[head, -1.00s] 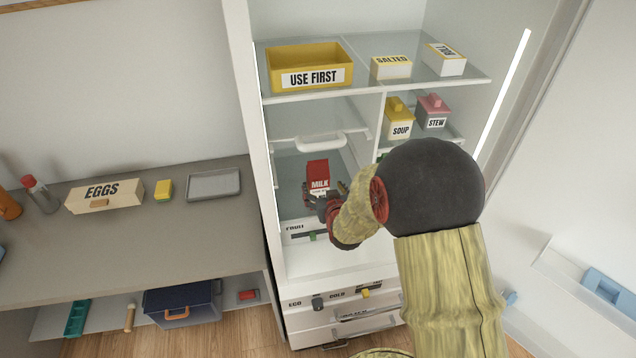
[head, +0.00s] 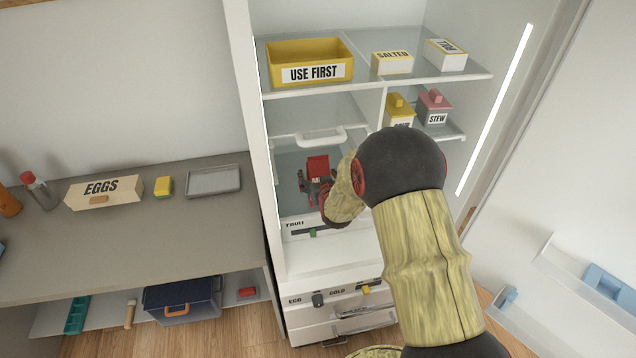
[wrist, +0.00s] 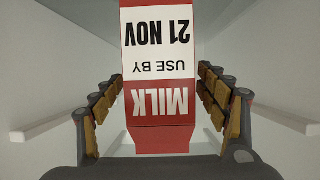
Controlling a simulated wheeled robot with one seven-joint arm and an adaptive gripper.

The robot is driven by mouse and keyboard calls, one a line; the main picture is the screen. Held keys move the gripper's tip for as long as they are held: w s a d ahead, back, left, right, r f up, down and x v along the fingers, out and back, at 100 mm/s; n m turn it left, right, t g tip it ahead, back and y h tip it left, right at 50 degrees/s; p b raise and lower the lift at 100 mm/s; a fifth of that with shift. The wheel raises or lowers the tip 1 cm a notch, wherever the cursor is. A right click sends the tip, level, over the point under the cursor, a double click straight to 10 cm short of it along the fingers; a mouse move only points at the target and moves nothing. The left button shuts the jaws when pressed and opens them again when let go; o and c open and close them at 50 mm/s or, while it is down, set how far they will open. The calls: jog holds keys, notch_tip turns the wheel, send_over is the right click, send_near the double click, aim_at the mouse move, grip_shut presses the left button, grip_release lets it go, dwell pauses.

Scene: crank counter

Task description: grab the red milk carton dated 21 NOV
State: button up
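The red milk carton (head: 318,166) stands in the fridge, behind the clear front below the white handle. In the wrist view my gripper (wrist: 160,95) is open, with a padded finger on each side of the carton. Gaps show between the carton and both fingers, so they do not touch it.
The yellow USE FIRST bin (head: 310,65) and the SALTED box (head: 392,63) are on the shelf above. A yellow tub (head: 399,108) and the pink STEW tub (head: 434,107) are to the right. A white handle (head: 320,137) is just above the carton. The FRUIT drawer (head: 300,226) lies below.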

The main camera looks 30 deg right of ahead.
jog(key=shift+c, duration=1.3)
grip_shut()
jog(key=shift+w+r, duration=0.1)
jog(key=shift+r, duration=0.1)
